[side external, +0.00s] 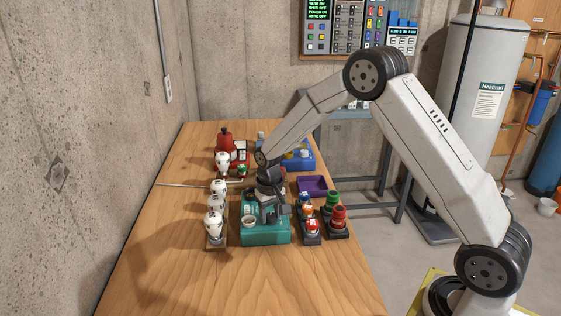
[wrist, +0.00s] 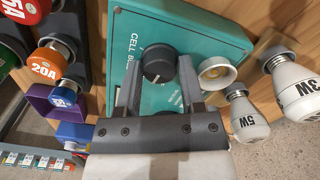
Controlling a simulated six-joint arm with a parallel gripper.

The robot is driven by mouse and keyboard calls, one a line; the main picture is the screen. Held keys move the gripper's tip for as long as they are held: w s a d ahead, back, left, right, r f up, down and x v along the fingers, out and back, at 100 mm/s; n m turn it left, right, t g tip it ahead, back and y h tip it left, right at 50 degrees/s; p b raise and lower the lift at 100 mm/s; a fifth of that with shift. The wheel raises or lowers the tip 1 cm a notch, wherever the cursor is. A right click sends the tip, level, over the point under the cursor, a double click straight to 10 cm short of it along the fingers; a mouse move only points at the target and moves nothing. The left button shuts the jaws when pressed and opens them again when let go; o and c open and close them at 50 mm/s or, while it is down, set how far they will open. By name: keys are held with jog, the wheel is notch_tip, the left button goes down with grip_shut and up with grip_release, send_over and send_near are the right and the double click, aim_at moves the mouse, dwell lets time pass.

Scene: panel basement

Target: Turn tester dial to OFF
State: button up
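The teal tester box (side external: 265,238) stands on the wooden table in the side view. Its face also shows in the wrist view (wrist: 145,30), with part of a "CELL B..." label. A dark round dial (wrist: 159,62) with a white pointer line sits on that face. A round cream socket (wrist: 217,72) is beside it. My gripper (wrist: 160,75) is open, with one finger on each side of the dial. I cannot tell whether the fingers touch it. In the side view my gripper (side external: 271,203) is low over the box and hides the dial. No OFF mark is readable.
White bulbs (side external: 214,224) stand in a row left of the tester. Red and green fuses (side external: 338,216) stand in dark holders at its right. A purple tray (side external: 312,185), a blue bin (side external: 300,160) and a red container (side external: 225,141) are behind. The table's front is clear.

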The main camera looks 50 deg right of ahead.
grip_shut()
jog(key=shift+n, duration=3.4)
jog(key=o, duration=0.6)
grip_release()
jog(key=shift+c, duration=0.2)
jog(key=shift+r, duration=0.1)
